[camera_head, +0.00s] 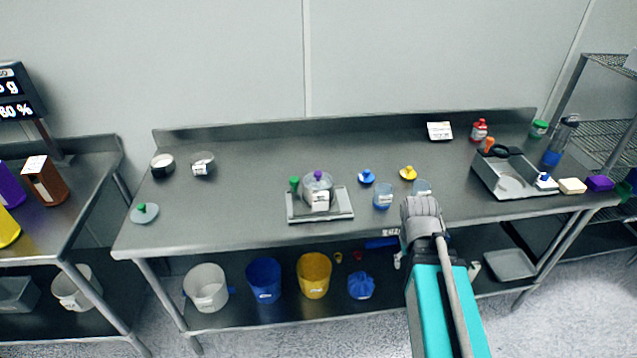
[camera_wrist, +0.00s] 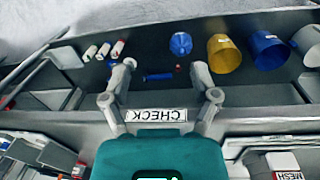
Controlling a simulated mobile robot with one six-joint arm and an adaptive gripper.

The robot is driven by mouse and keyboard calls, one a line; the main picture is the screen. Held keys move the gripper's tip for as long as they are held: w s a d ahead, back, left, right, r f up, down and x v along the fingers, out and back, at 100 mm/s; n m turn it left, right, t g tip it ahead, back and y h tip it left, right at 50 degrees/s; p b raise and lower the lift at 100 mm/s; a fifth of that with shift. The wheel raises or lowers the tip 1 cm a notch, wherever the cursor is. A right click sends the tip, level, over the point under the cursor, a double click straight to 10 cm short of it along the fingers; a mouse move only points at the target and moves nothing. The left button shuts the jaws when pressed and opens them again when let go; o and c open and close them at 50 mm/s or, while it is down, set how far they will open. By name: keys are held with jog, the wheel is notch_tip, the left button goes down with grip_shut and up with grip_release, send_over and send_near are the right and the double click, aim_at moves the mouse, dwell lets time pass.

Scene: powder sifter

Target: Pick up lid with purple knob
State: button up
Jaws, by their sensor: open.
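The lid with the purple knob (camera_head: 318,175) sits on a clear labelled container on the scale at the middle of the steel table in the head view. It does not show in the wrist view. My gripper (camera_wrist: 162,78) is open and empty in the wrist view, its two fingers spread apart over the front edge and lower shelf of the table. In the head view my arm hides most of the gripper, which is to the right of the lid and nearer the camera, clear of it.
A green-knobbed thing (camera_head: 294,183) stands close left of the lid on the scale (camera_head: 322,213). Blue-knobbed (camera_head: 366,176) and yellow-knobbed (camera_head: 408,172) lids and a beaker (camera_head: 382,196) are to the right. Buckets (camera_head: 313,275) stand below.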

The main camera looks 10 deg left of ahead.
aim_at(318, 178)
jog(key=w+a+r+n+t+h+b, duration=0.1)
jog(key=w+a+n+t+h+b, duration=0.1)
jog(key=a+n, duration=0.4)
jog(key=w+a+r+n+t+h+b, duration=0.1)
jog(key=w+a+n+t+h+b, duration=0.1)
jog(key=w+a+n, duration=0.4)
jog(key=w+a+r+n+t+h+b, duration=0.2)
jog(key=w+a+n+t+h+b, duration=0.1)
jog(key=a+n, duration=0.4)
jog(key=shift+w+a+t+h, duration=0.25)
jog(key=shift+a+t+h, duration=0.1)
jog(key=shift+a+h, duration=0.4)
jog(key=shift+w+a+t+h, duration=0.3)
jog(key=shift+a+h, duration=0.25)
jog(key=shift+a, duration=0.25)
jog(key=a+r+n+t+b, duration=0.1)
jog(key=a+r+n+t, duration=0.1)
jog(key=a, duration=0.5)
jog(key=a+r+n+t+b, duration=0.1)
jog(key=a+r+n+t, duration=0.2)
jog(key=a+n, duration=0.2)
jog(key=shift+a+n+h, duration=0.3)
jog(key=shift+a+h, duration=0.1)
jog(key=shift+a, duration=0.8)
jog(key=shift+t, duration=0.25)
jog(key=x, duration=0.8)
jog(key=shift+w+d, duration=0.2)
